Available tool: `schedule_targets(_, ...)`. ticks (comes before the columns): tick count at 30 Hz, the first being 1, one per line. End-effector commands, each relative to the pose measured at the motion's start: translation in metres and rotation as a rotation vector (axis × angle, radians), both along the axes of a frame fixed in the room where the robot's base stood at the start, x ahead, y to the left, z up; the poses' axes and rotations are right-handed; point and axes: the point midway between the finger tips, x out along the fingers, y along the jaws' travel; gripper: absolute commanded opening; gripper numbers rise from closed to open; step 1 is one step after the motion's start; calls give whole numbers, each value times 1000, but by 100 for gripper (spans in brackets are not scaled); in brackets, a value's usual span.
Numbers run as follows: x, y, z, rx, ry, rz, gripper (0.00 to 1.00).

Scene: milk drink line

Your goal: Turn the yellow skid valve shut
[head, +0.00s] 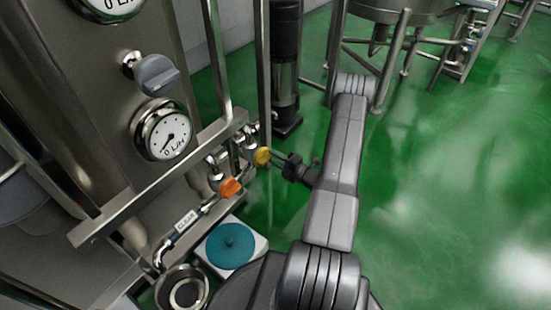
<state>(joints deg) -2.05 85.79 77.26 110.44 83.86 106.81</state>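The yellow skid valve handle (262,156) sits on the metal pipework at the right end of the skid's lower rail. My gripper (274,161) reaches in from the right, with its two thin dark fingers pointing left at the yellow handle. The fingertips are right at the handle's right side. A narrow gap shows between the fingers. I cannot tell whether they touch the handle or are closed on it.
An orange valve handle (230,187) is close by, lower left. A teal-topped white container (231,244) stands below. A dark column (286,75) stands behind. Green floor (440,190) is open at right.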

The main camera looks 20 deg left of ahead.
Motion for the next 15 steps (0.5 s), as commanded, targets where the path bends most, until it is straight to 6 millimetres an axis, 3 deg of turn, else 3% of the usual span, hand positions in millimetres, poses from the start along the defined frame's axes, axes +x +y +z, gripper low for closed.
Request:
schedule_targets(8, -1, -5, 1, 0, -1, -1, 34)
schedule_targets(15, -14, -43, 3, 0, 1, -5, 34)
